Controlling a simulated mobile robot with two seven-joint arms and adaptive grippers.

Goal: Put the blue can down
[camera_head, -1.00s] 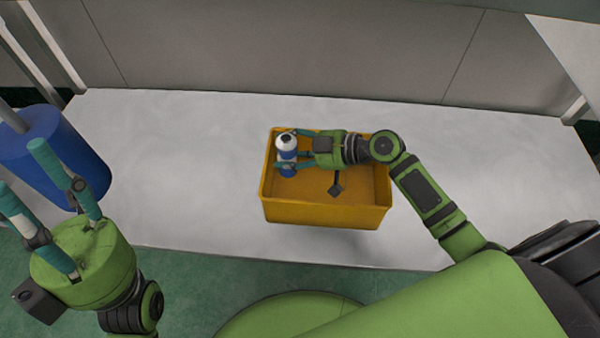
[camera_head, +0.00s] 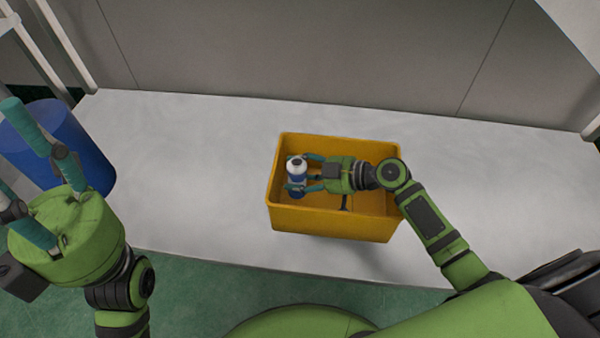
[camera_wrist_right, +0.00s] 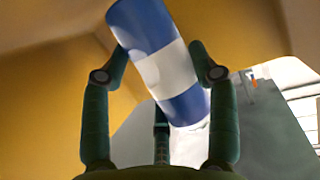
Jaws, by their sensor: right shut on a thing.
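The blue can (camera_head: 297,176), blue with a white band and a white top, is inside the left part of the yellow bin (camera_head: 335,223). My right gripper (camera_head: 301,174) is shut on it from the right. In the right wrist view the can (camera_wrist_right: 160,62) sits tilted in the picture between the fingers (camera_wrist_right: 160,75), with yellow bin walls around it. Whether the can's base touches the bin floor cannot be told. My left gripper (camera_head: 22,150) is at the left, with its fingers spread and nothing between them.
The bin stands on a long white table (camera_head: 190,180) near its front edge. A large blue drum (camera_head: 75,150) stands at the left end. The table is clear to the left and right of the bin. A grey wall (camera_head: 300,50) runs along the back.

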